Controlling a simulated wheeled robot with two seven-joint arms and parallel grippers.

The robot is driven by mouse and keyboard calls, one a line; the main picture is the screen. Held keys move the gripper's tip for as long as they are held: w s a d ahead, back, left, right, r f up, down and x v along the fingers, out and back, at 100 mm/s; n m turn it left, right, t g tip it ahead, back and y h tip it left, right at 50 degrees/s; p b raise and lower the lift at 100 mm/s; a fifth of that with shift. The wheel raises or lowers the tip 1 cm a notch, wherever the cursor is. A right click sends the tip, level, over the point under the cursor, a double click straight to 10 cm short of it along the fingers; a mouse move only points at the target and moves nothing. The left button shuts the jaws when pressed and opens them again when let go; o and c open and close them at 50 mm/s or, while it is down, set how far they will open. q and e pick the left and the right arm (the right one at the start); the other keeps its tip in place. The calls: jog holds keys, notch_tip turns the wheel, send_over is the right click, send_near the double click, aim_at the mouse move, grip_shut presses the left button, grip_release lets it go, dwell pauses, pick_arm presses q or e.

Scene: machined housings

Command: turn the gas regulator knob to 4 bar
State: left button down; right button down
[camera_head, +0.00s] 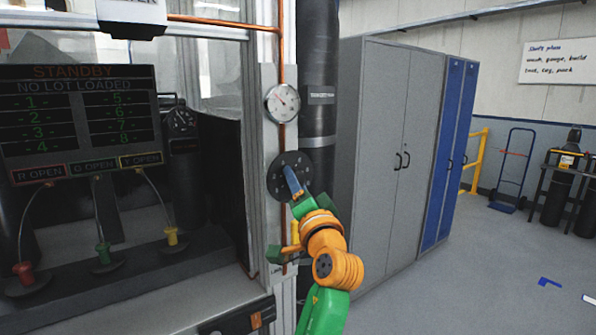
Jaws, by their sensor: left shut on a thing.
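The gas regulator (276,181) is a dark round disc on the white post, below a round dial gauge (282,103). A blue bar-shaped part (293,182), which looks like its knob handle, stands out from the disc and slants. My left gripper (298,197), green at the tip of an orange and green arm, is shut on the blue part from below right. The fingers hide its lower end. The gauge has a white face with a thin needle; its numbers are too small to read. My right gripper is out of view.
A copper pipe (280,45) runs down the post to the gauge. A dark vertical pipe (319,60) and grey cabinet (375,150) stand close to the right. A machine with a STANDBY screen (80,120) fills the left. Open floor lies at the far right.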

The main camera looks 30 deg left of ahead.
pick_arm(q)
jog(key=shift+r+m+h+p, duration=0.15)
jog(key=shift+m+h+p, duration=0.3)
jog(key=shift+m+p, duration=0.75)
jog(key=shift+r+m+h+p, duration=0.15)
jog(key=shift+m+h+p, duration=0.3)
jog(key=shift+m+p, duration=0.75)
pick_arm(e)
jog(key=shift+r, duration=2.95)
pick_arm(q)
jog(key=shift+c, duration=1.4)
grip_release()
jog(key=shift+a+f, duration=0.1)
jog(key=shift+f, duration=0.05)
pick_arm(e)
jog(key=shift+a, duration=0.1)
pick_arm(q)
jog(key=b+v, duration=0.3)
jog(key=v, duration=0.4)
jog(key=shift+b, duration=0.35)
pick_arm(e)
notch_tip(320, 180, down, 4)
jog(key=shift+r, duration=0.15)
